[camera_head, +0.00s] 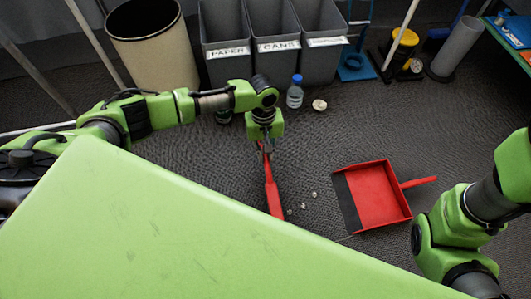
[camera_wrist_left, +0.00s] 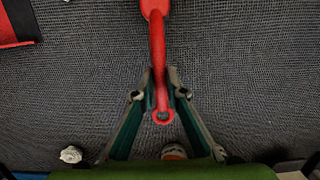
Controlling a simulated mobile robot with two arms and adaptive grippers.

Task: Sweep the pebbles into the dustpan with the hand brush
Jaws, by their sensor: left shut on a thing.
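My left gripper (camera_head: 264,146) points down at the floor and is shut on the handle of the red hand brush (camera_head: 272,192). In the left wrist view the fingers (camera_wrist_left: 159,88) close around the brush handle (camera_wrist_left: 158,45). The brush's far end is hidden behind the green surface in the head view. Several small pale pebbles (camera_head: 303,206) lie on the floor between the brush and the red dustpan (camera_head: 370,184). The dustpan lies flat, its dark lip toward the pebbles and its handle to the right. A corner of it shows in the left wrist view (camera_wrist_left: 17,18). My right gripper is out of view.
Grey bins (camera_head: 272,55) and a beige bin (camera_head: 154,50) stand at the back. A bottle (camera_head: 295,92) and a crumpled pale lump (camera_head: 319,105) are on the floor before them. Tools (camera_head: 402,48) stand at the back right. A large green surface fills the front.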

